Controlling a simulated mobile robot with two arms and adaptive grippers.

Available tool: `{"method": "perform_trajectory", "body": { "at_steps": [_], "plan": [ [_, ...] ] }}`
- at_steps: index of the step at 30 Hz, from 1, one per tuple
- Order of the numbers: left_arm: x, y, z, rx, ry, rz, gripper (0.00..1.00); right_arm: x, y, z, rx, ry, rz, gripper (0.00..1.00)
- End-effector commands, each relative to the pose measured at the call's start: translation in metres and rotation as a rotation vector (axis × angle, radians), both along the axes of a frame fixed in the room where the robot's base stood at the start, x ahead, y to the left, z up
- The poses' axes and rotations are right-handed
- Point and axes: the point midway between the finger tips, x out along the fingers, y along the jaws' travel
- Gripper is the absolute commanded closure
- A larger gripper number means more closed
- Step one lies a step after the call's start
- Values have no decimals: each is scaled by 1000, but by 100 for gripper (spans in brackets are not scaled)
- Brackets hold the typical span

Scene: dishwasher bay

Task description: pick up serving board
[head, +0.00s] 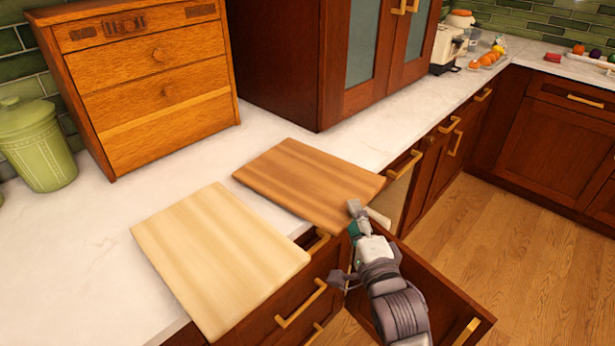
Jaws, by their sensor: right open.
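Two flat wooden boards lie on the white counter, and I cannot tell by looks which is the serving board. The darker brown board (305,180) lies farther back, its near right corner at the counter's front edge. The pale board (218,258) lies nearer and to the left, reaching the front edge. My right gripper (349,243) is open and empty at the darker board's near right corner. One finger is at the level of the corner and the other is lower, in front of the cabinet; I cannot tell if it touches the board. My left gripper is not in view.
An open drawer (450,292) juts out below my right gripper. A wooden drawer box (150,85) and a green canister (38,145) stand at the back left. A dark red cabinet (285,55) stands behind the darker board. The counter left of the boards is clear.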

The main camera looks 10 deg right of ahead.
Motion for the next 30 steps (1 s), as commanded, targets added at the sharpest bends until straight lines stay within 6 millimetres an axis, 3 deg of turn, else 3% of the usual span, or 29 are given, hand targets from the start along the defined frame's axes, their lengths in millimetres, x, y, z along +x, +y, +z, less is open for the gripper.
{"method": "perform_trajectory", "body": {
  "at_steps": [12, 20, 29, 30],
  "plan": [
    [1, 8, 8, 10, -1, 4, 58, 50, 5, 1, -2, 1, 1, 52],
    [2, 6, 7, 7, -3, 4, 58, 53, 5, 0, -1, 1, 0, 52],
    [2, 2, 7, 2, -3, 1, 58, 52, 5, 0, 0, 2, 0, 99],
    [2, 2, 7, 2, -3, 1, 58, 52, 5, 0, 0, 2, 0, 100]
  ]
}}
